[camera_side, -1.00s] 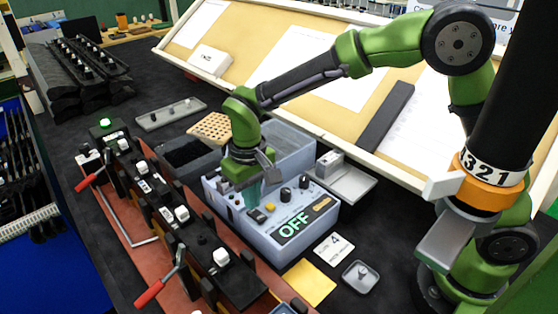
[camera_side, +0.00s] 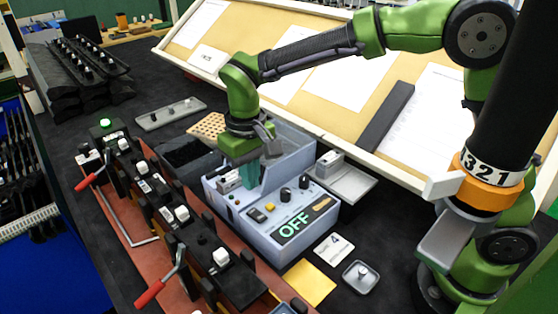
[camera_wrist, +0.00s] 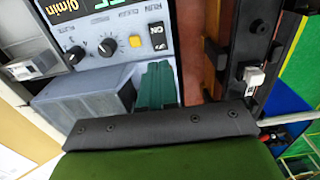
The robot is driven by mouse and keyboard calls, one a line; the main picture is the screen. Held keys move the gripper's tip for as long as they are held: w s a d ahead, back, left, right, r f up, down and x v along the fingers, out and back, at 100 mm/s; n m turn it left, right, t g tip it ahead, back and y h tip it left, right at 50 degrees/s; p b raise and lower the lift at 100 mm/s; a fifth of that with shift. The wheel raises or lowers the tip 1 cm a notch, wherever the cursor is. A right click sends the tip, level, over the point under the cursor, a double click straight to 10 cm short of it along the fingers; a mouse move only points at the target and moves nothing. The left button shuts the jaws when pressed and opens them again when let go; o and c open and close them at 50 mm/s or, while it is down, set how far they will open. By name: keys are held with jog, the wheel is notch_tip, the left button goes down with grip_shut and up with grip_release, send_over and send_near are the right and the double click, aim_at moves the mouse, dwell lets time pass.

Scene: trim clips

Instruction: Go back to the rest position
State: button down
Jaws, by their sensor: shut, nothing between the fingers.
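My gripper (camera_side: 250,172) is shut and empty, with its teal fingers pointing down. It hangs at the back left of the blue-grey control box (camera_side: 262,235), near the box's rear bin. I cannot tell how far above the surface the fingertips are. In the wrist view, the teal fingers (camera_wrist: 157,88) lie together beside the grey bin and close to the box's switch panel.
A red-brown fixture rail with white clips (camera_side: 182,214) and red-handled levers (camera_side: 150,293) runs along the left. A perforated tan block (camera_side: 208,125) and grey trays lie behind. A yellow card (camera_side: 308,283) and small dish (camera_side: 360,276) lie in front. A slanted board (camera_side: 270,70) rises behind.

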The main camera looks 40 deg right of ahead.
jog(key=shift+w, duration=0.1)
jog(key=shift+s+d+f+y, duration=0.15)
jog(key=shift+s+d, duration=0.15)
jog(key=shift+s, duration=0.25)
jog(key=shift+s+d+f+y, duration=0.15)
jog(key=shift+s+d, duration=0.1)
jog(key=shift+s, duration=0.25)
jog(key=s+d+r+m+t, duration=0.2)
jog(key=s+d+r+t, duration=0.1)
jog(key=s+d, duration=0.4)
jog(key=s+d+r+m+t+y, duration=0.1)
jog(key=s+d+r+m+t, duration=0.1)
jog(key=s+d+r+t, duration=0.2)
jog(key=shift+s+d+r, duration=1.1)
jog(key=shift+s+d, duration=0.35)
jog(key=shift+s, duration=0.1)
